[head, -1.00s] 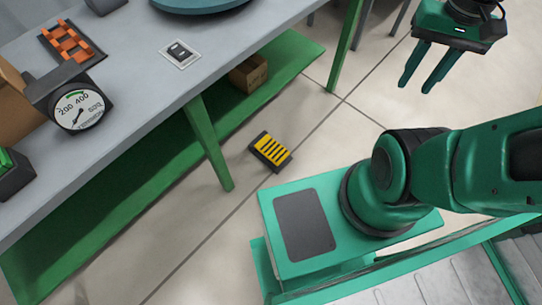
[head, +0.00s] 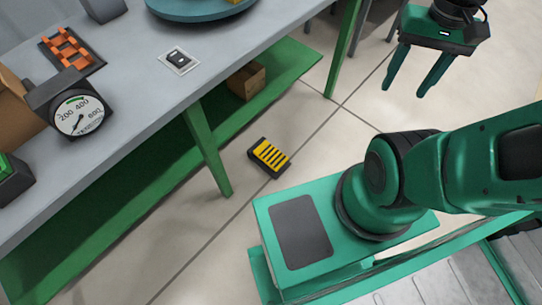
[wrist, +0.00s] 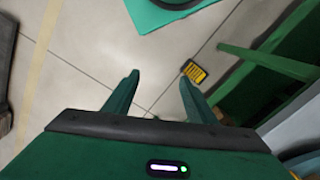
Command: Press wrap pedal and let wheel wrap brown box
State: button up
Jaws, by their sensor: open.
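The wrap pedal (head: 269,156), yellow and black striped, lies on the floor beside the green bench leg. It also shows in the wrist view (wrist: 194,71), just beyond the right fingertip. The wheel (head: 200,8) is a blue-grey disc on the bench top, cut off by the top edge of the head view. A sliver of something yellow shows on it. A brown box (head: 246,81) sits on the green lower shelf. My gripper (head: 403,88) is open and empty, in the air over the floor at the upper right. It also shows in the wrist view (wrist: 158,80).
The grey bench (head: 150,95) carries a dial scale (head: 79,114), an orange rack (head: 68,48) and a small card with a dark button (head: 179,61). A green bench leg (head: 207,150) stands close to the pedal.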

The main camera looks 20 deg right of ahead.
grip_shut()
dwell(1.5)
